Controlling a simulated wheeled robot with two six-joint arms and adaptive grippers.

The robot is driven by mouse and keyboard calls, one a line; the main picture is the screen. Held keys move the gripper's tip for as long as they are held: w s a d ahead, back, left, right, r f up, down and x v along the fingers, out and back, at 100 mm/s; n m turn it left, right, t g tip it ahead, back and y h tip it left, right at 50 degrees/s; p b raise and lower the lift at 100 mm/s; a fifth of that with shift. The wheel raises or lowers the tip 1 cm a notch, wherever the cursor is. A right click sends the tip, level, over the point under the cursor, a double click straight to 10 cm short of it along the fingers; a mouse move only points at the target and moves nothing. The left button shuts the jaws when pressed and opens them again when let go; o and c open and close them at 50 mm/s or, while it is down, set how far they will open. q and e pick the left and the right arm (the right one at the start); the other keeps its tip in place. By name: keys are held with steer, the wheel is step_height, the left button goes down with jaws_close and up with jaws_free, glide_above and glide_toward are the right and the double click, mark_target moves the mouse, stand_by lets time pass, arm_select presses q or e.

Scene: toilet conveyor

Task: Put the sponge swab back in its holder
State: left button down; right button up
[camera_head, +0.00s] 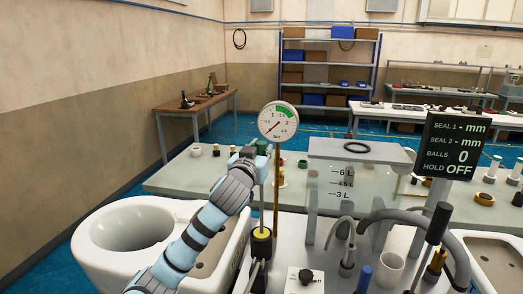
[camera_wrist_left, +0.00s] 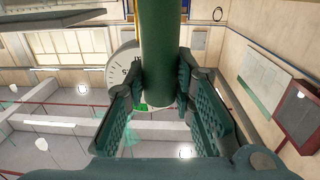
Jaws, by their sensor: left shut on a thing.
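My left gripper (camera_head: 256,152) is raised over the bench, left of centre in the head view. In the left wrist view its two ribbed fingers (camera_wrist_left: 162,105) are closed around a thick dark green handle (camera_wrist_left: 161,50), which I take to be the sponge swab's. In the head view a thin rod (camera_head: 262,205) runs down below the gripper to a black piece with a yellow top (camera_head: 262,235). This looks like the swab's lower end at its holder; I cannot tell how far it is seated. My right gripper is not in view.
A pressure gauge (camera_head: 278,122) on a brass post stands just behind my left gripper. A white toilet bowl (camera_head: 95,250) is at the left. A clear tank (camera_head: 350,190), curved grey pipe (camera_head: 455,250), white cup (camera_head: 389,272) and dark display (camera_head: 452,147) are to the right.

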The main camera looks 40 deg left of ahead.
arm_select(q)
steer(key=shift+f+b, duration=1.65)
steer(key=shift+f, duration=0.6)
steer(key=c, duration=1.3)
jaws_free()
steer(key=shift+s, duration=0.1)
steer(key=v, duration=1.2)
steer(key=shift+d, duration=0.1)
steer(key=shift+w, duration=0.2)
